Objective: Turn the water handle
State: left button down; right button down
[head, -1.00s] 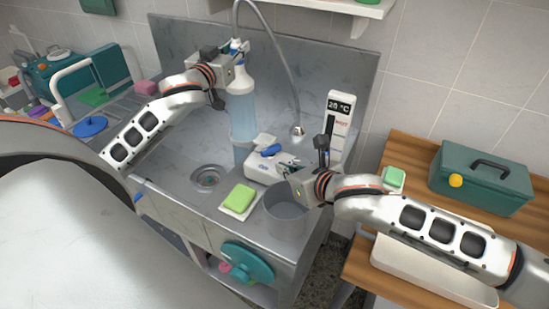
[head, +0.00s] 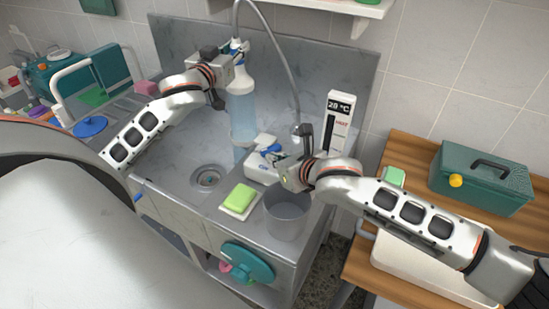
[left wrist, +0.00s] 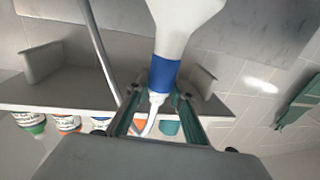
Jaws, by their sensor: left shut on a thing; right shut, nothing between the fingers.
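A blue handle (head: 271,149) sits on top of a white unit (head: 262,171) with a blue label, at the middle of the metal sink counter in the head view. My right gripper (head: 284,164) is at the right side of this unit, close to the handle. It is shut with nothing held; I cannot tell whether it touches the handle. My left gripper (head: 238,48) is shut on the neck of a tall pale-blue bottle (head: 241,100). In the left wrist view the bottle's blue collar (left wrist: 164,76) shows between the fingers.
A grey bucket (head: 287,222) stands below my right gripper, beside a green sponge (head: 240,197). A grey hose (head: 285,60) arcs behind the bottle. A temperature display (head: 340,112) stands behind at right. A green toolbox (head: 482,178) is on the wooden bench.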

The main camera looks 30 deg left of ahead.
jog(key=shift+s+a, duration=0.4)
jog(key=shift+a, duration=0.1)
dwell(0.6)
jog(key=shift+s+a, duration=0.15)
jog(key=shift+a, duration=0.15)
jog(key=shift+s+a, duration=0.15)
jog(key=shift+a, duration=1.1)
dwell(0.9)
